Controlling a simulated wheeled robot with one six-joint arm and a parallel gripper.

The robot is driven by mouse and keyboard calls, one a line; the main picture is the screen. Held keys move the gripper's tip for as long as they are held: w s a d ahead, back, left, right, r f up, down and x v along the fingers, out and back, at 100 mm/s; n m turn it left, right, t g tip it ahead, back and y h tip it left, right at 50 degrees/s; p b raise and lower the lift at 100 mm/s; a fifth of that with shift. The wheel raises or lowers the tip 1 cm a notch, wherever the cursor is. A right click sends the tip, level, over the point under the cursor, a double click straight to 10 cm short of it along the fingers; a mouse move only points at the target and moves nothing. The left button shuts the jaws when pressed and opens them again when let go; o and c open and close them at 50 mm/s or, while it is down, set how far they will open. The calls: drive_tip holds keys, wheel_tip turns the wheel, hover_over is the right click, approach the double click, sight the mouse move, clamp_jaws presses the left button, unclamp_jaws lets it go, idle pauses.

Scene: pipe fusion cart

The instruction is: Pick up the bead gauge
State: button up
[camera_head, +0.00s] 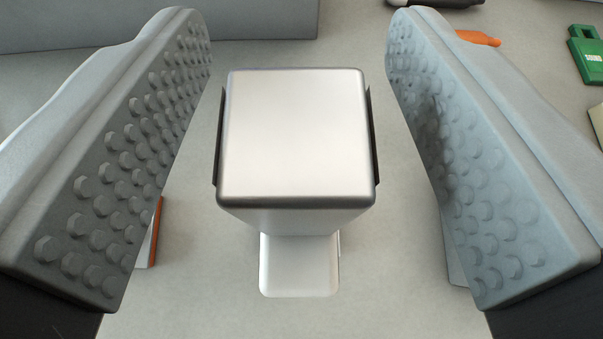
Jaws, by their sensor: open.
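My gripper (298,60) is open, with one studded grey finger at the left and one at the right. Between the fingers stands a silver metal block (296,135) with a smooth top, rounded edges and thin black pads on its left and right sides. A pale, narrower foot (299,265) shows below it. It looks to be the bead gauge, though no label shows. Clear gaps separate the block from both fingers in the picture. Its lower body is mostly hidden under its top.
A green labelled item (586,55) lies at the upper right. An orange item (479,38) lies partly behind the right finger. An orange and white item (152,235) is partly hidden by the left finger. A grey raised wall (260,20) runs along the back left.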

clamp_jaws()
drive_tip(key=shift+r, duration=0.15)
wheel_tip(320, 180, up, 10)
idle(0.8)
